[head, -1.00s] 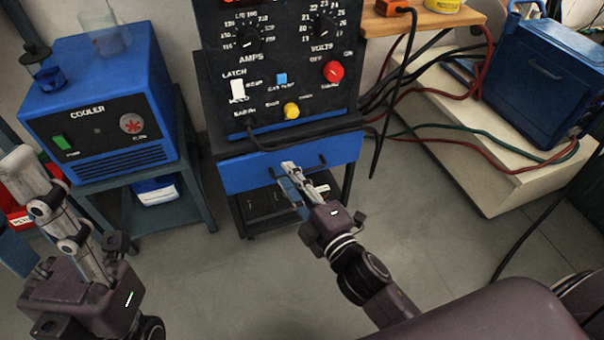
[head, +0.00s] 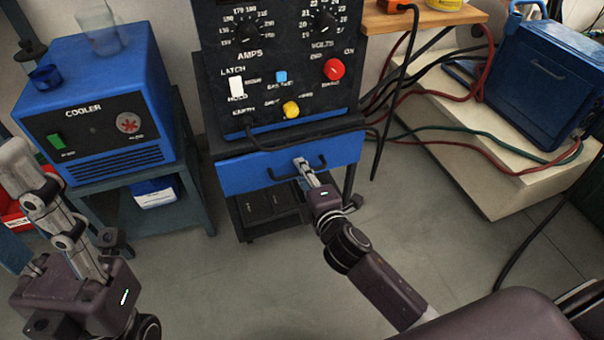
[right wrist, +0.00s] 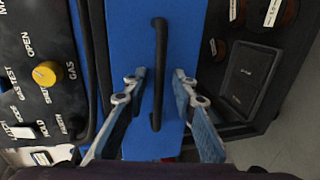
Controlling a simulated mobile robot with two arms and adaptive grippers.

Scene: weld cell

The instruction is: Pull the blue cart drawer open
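The blue cart drawer (head: 240,174) sits under the black welder panel, its front flush with the cart and looking shut. Its black bar handle (right wrist: 158,70) runs lengthwise up the right wrist view. My right gripper (head: 303,164) is at the drawer front in the head view. In the right wrist view its two fingers (right wrist: 160,74) are open, one on each side of the handle, with blue drawer front showing between. I cannot tell how deep the handle lies between them. My left gripper (head: 18,160) is at the far left, away from the drawer; its finger opening is unclear.
A blue cooler (head: 95,115) stands on a stand to the left. Black cables (head: 375,140) hang beside the cart on the right. A pale bench (head: 460,165) carries a blue case (head: 535,80). The floor before the cart is clear.

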